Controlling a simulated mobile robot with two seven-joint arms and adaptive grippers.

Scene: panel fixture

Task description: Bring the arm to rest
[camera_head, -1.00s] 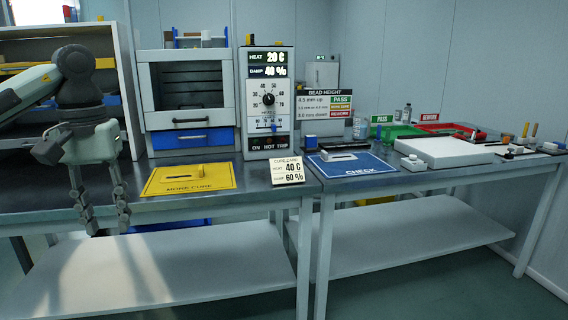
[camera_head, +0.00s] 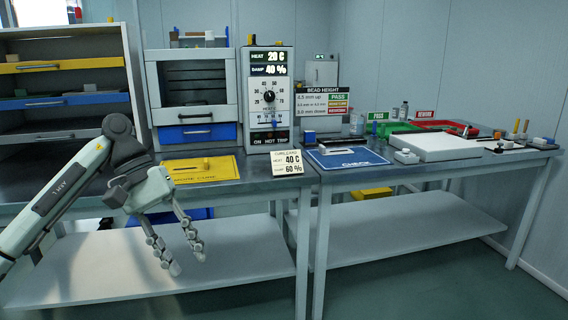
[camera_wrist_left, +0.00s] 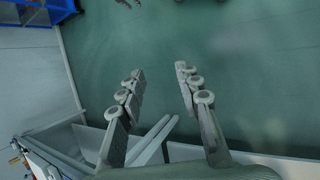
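My left arm comes in from the left in the head view. Its gripper (camera_head: 186,266) hangs low in front of the bench, below the tabletop height, with the fingers pointing down and to the right. The fingers are apart with nothing between them. In the left wrist view the two fingers (camera_wrist_left: 160,85) are spread over bare green floor, and the gripper is empty.
The panel (camera_head: 267,100) reads HEAT 20 C and DAMP 40 %. A yellow mat (camera_head: 222,173) and a card (camera_head: 287,163) lie before it. A blue CHECK mat (camera_head: 372,156) and white block (camera_head: 448,147) are on the right table.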

